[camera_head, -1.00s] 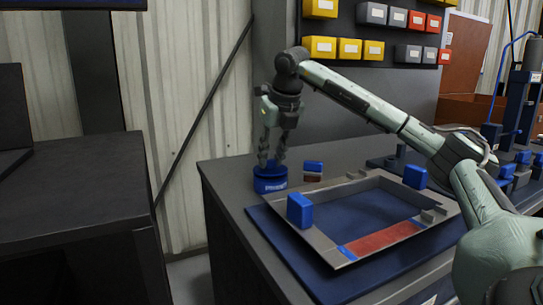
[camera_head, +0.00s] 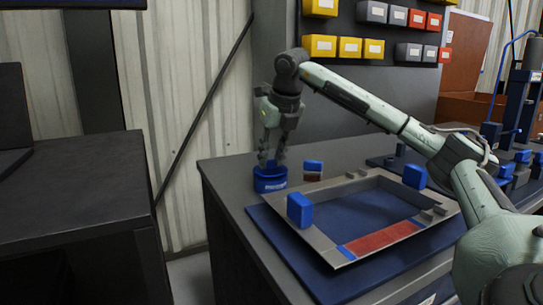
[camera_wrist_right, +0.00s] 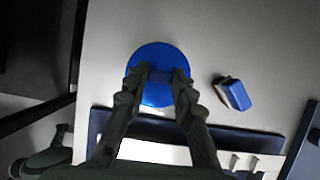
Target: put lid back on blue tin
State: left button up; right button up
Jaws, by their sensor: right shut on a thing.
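My right gripper (camera_head: 272,164) points down right over the tin's top. In the right wrist view the round blue lid (camera_wrist_right: 152,97) lies under my right gripper (camera_wrist_right: 158,77), whose fingers are shut on its raised blue grip. The lid is at the tin's mouth. I cannot tell whether it rests fully on the rim, because the fingers cover part of it.
A small blue-topped block (camera_head: 313,167) stands close right of the tin. A grey frame (camera_head: 345,187) with blue blocks and a red strip lies on a dark blue mat (camera_head: 285,240). Coloured bins (camera_head: 348,48) hang on the back panel. A dark cabinet (camera_head: 70,185) stands left.

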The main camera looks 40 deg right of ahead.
jog(key=o, duration=1)
jog(key=shift+o, duration=0.5)
jog(key=o, duration=0.4)
jog(key=shift+r, duration=0.1)
jog(key=shift+r+p, duration=3.35)
jog(key=shift+r, duration=0.1)
